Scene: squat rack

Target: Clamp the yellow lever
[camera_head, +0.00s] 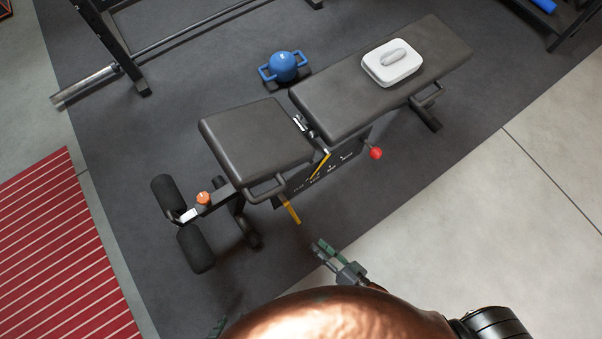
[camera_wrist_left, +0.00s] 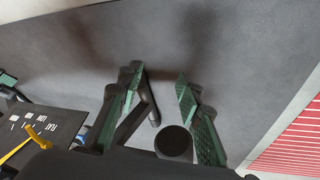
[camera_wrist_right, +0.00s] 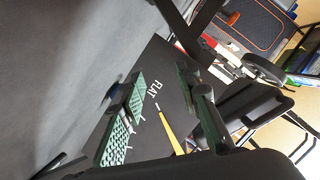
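The bench carries two yellow levers in the head view: one sticks out low below the seat (camera_head: 290,209), the other lies against the dark labelled side plate (camera_head: 320,165). My right gripper (camera_head: 328,249) is open and empty, to the lower right of the low lever and apart from it. In the right wrist view a yellow lever (camera_wrist_right: 171,133) shows between the open fingers, beside a plate marked "FLAT" (camera_wrist_right: 160,88). My left gripper (camera_head: 217,325) shows only a fingertip at the bottom of the head view. In the left wrist view it (camera_wrist_left: 157,82) is open and empty, with a yellow lever (camera_wrist_left: 15,152) at the left edge.
The padded bench (camera_head: 255,130) bears a white case (camera_head: 392,68) on its backrest. A blue kettlebell (camera_head: 283,66) stands behind it. A red knob (camera_head: 376,153) and foam rollers (camera_head: 196,248) stick out from the bench. The floor in front is clear.

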